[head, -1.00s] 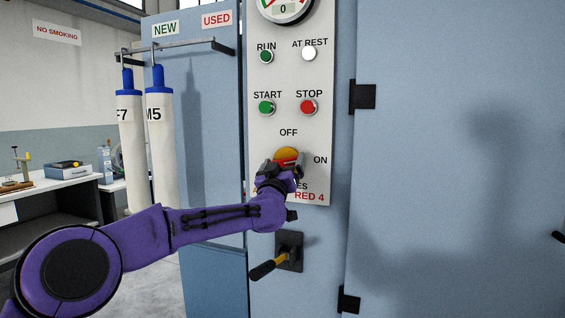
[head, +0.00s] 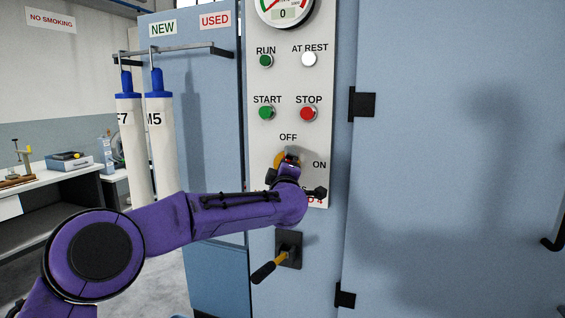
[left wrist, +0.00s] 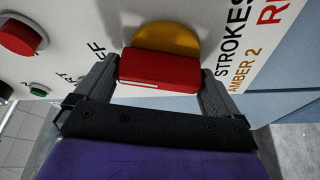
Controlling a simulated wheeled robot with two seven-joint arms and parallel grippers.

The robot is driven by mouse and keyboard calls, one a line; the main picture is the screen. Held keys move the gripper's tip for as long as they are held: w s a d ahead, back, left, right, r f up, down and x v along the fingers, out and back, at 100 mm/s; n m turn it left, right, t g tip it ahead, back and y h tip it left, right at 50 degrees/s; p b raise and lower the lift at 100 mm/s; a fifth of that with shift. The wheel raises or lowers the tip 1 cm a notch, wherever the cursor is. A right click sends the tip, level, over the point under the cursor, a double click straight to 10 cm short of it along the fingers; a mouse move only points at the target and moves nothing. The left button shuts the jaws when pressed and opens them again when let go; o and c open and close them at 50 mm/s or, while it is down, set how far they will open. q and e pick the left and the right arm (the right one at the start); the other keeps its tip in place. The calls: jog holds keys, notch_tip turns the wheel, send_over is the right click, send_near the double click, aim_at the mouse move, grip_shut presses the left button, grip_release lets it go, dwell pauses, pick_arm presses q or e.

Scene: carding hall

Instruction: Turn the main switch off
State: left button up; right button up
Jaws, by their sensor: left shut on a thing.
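The main switch is a red handle (left wrist: 160,72) on a round yellow plate (left wrist: 168,38). In the head view its yellow plate (head: 279,160) shows beside my gripper, below the OFF label (head: 288,137) and left of the ON label (head: 319,165). My left gripper (head: 290,162) is at the switch. In the left wrist view my left gripper (left wrist: 160,80) is shut on the red handle, one finger at each end. The handle stands roughly upright on the panel, its white line on the end towards OFF. My right gripper is not in view.
Above the switch are the green START button (head: 267,113) and red STOP button (head: 308,113). Below it a lever (head: 265,270) with a black grip sticks out. Two white cylinders (head: 160,150) hang at the left. A blue door (head: 450,150) fills the right.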

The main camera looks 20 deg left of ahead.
pick_arm(q)
jog(key=shift+a+r+n+g+p, duration=0.1)
jog(key=shift+n+g+p, duration=0.4)
jog(key=shift+n, duration=0.65)
jog(key=shift+a+n+g+p, duration=0.1)
jog(key=shift+n+g+p, duration=0.4)
jog(key=shift+n, duration=0.65)
jog(key=shift+d, duration=0.1)
jog(key=o, duration=0.6)
jog(key=shift+o, duration=0.2)
jog(key=b+v, duration=0.3)
jog(key=v, duration=0.7)
jog(key=shift+s+b, duration=0.3)
jog(key=shift+b, duration=0.1)
